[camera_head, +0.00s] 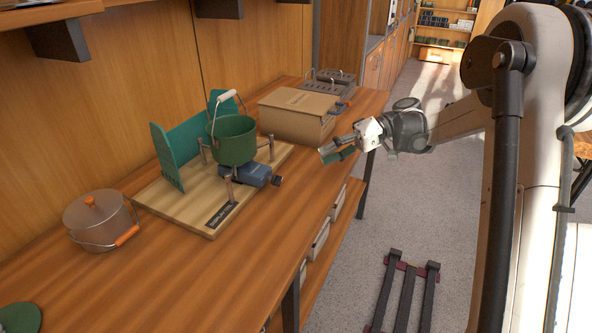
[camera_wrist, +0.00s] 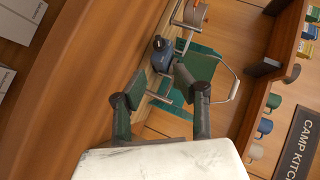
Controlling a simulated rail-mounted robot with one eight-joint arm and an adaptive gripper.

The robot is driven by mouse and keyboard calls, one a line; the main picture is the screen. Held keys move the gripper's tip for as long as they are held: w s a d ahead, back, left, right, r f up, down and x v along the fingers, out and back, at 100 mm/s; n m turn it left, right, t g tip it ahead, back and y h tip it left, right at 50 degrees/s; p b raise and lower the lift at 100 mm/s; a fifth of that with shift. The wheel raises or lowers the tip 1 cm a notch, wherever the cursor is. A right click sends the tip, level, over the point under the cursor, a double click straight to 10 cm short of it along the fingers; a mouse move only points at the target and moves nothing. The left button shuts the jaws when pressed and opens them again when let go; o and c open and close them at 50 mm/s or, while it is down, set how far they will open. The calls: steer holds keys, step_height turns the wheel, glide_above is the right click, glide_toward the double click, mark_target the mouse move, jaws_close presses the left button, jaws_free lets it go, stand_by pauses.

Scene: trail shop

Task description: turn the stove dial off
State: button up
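The camp stove has a blue body (camera_head: 243,173) under a green pot (camera_head: 235,141) with a raised bail handle, on a wooden board (camera_head: 165,205). A dark dial (camera_head: 277,181) sticks out at the stove's right front; its setting is too small to read. My gripper (camera_head: 331,152) is in the air to the right of the stove, over the table's front edge, apart from the dial. In the wrist view its two dark fingers (camera_wrist: 160,77) stand apart with nothing between them. The blue stove body (camera_wrist: 161,52) and green pot (camera_wrist: 201,66) show beyond the fingertips.
A lidded pot with an orange handle (camera_head: 97,220) stands at the left. A tan box (camera_head: 297,115) stands behind the stove's right. A green windscreen (camera_head: 179,151) is behind the pot. The table front (camera_head: 245,255) is clear. Hanging mugs (camera_wrist: 265,127) show in the wrist view.

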mark_target(274, 180)
steer(key=shift+w+d+f, duration=0.1)
steer(key=shift+w+d, duration=0.05)
steer(key=shift+w, duration=0.05)
steer(key=b+x, duration=0.1)
steer(key=x, duration=1.2)
steer(key=shift+s+a+f, duration=0.1)
steer(key=shift+s+a, duration=0.1)
steer(key=shift+a, duration=0.15)
steer(key=shift+c, duration=0.3)
jaws_close()
